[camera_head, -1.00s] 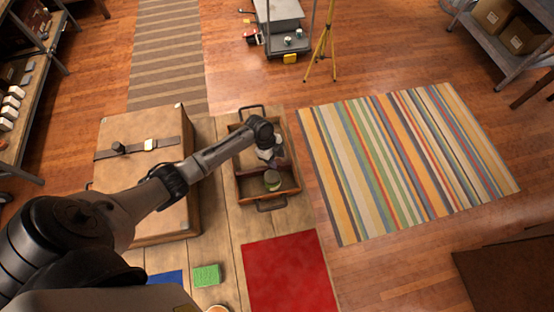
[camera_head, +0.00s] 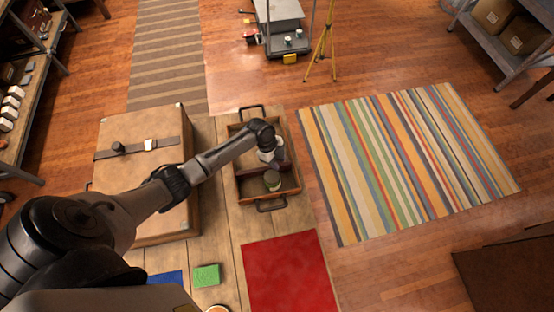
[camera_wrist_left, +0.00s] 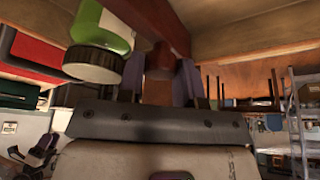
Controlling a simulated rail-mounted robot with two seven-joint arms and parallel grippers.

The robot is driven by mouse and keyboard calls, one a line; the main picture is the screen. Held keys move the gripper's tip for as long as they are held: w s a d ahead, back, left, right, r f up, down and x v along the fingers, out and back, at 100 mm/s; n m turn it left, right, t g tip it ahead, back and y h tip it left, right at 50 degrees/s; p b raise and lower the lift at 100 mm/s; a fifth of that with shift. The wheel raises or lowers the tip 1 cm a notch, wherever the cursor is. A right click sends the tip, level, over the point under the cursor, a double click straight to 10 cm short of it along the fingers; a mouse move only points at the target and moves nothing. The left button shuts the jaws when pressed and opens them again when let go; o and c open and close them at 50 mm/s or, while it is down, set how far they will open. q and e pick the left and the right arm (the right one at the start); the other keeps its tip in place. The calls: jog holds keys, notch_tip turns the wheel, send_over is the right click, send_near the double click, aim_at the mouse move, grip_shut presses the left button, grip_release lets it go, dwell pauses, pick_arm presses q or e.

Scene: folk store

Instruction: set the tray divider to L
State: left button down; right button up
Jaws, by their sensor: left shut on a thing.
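The wooden tray (camera_head: 292,189) with dark handles stands on the wooden table. Its divider crosses the inside and shows as a red-brown bar in the left wrist view (camera_wrist_left: 168,22). My left gripper (camera_head: 278,160) reaches into the tray from above and is shut on the divider; its fingers flank a red-brown part in the wrist view (camera_wrist_left: 160,80). Any L mark is too small to see. My right gripper is out of view.
A brown suitcase (camera_head: 130,175) lies left of the tray, under my left arm. A red cloth (camera_head: 288,272), a green block (camera_head: 207,275) and a blue piece (camera_head: 165,279) lie nearer. A striped rug (camera_head: 405,160) covers the floor to the right.

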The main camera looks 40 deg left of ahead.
pick_arm(q)
jog(key=w+a+b, duration=0.2)
jog(key=a, duration=0.1)
jog(key=w+a+b, duration=0.2)
jog(key=a+b, duration=0.1)
jog(key=w+a+b, duration=0.2)
jog(key=a+b, duration=0.1)
jog(key=shift+w+a+f, duration=0.25)
jog(key=shift+w+a+r+b, duration=0.15)
jog(key=shift+w+a+b, duration=0.05)
jog(key=shift+a+b, duration=0.15)
jog(key=c, duration=1.3)
grip_release()
jog(key=shift+o, duration=1.2)
jog(key=shift+w+a+r, duration=0.1)
jog(key=shift+r, duration=0.1)
